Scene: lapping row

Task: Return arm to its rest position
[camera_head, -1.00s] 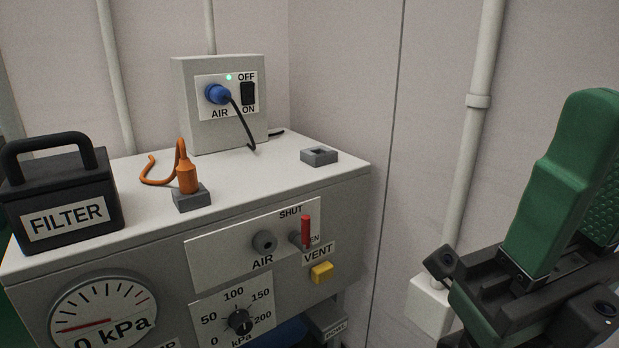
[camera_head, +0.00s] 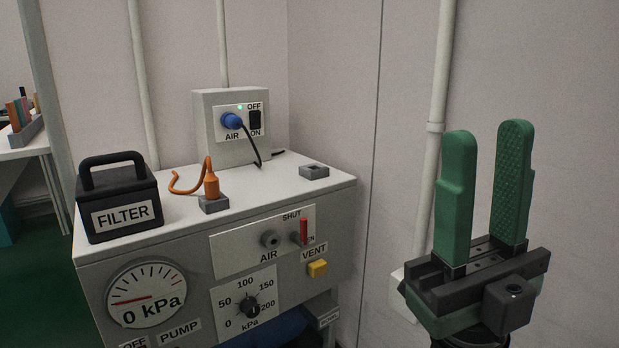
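My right gripper (camera_head: 488,132) is in the right of the head view. Its two green fingers point up and stand apart, with nothing between them. It is in front of the bare wall, to the right of the grey machine cabinet (camera_head: 180,252) and apart from it. My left gripper is not in the view.
On the cabinet top are a black FILTER box (camera_head: 120,208), an orange plug (camera_head: 211,185) in a grey holder and an empty grey holder (camera_head: 314,171). A blue plug (camera_head: 231,121) sits in the AIR box. A pipe (camera_head: 437,110) runs behind my gripper.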

